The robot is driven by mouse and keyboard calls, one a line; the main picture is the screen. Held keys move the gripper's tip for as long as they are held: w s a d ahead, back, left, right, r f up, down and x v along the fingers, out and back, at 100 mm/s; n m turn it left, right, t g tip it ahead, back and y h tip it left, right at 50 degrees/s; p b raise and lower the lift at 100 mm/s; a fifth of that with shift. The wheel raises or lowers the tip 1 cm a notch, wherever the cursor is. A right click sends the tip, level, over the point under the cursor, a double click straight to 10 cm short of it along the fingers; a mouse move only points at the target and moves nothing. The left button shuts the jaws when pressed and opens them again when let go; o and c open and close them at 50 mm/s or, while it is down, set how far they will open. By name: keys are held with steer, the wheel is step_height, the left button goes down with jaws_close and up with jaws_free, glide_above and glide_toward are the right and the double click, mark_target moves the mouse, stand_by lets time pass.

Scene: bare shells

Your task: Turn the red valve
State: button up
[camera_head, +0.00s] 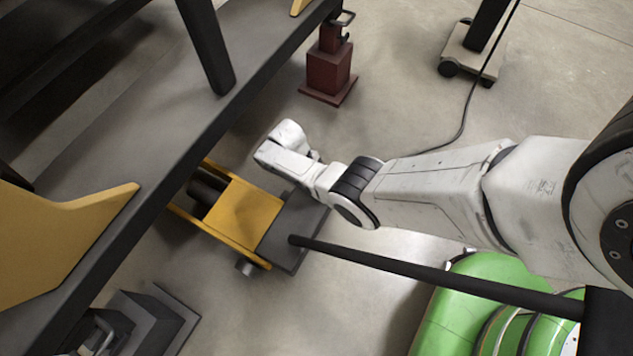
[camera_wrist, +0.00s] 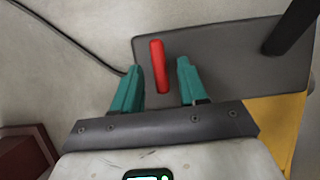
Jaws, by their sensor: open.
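The red valve (camera_wrist: 157,62) is a narrow red bar on a dark grey plate (camera_wrist: 225,62) in the wrist view. My gripper (camera_wrist: 159,68) is open. Its teal fingers lie to the left and right of the bar, with a gap on each side. Whether the fingertips are level with the bar in depth, I cannot tell. In the head view my white hand is over the yellow and grey jack (camera_head: 243,215), and it hides the valve and the fingers.
A black handle (camera_head: 400,267) runs from the jack's plate to the lower right. A large dark beam (camera_head: 150,140) crosses the left. A dark red stand (camera_head: 330,70) and a black cable (camera_head: 465,115) are beyond my arm. A green machine (camera_head: 455,305) is near, lower right.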

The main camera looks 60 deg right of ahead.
steer(key=p+v, duration=0.3)
steer(key=v, duration=0.6)
steer(key=shift+r+p, duration=0.15)
steer(key=shift+p, duration=0.2)
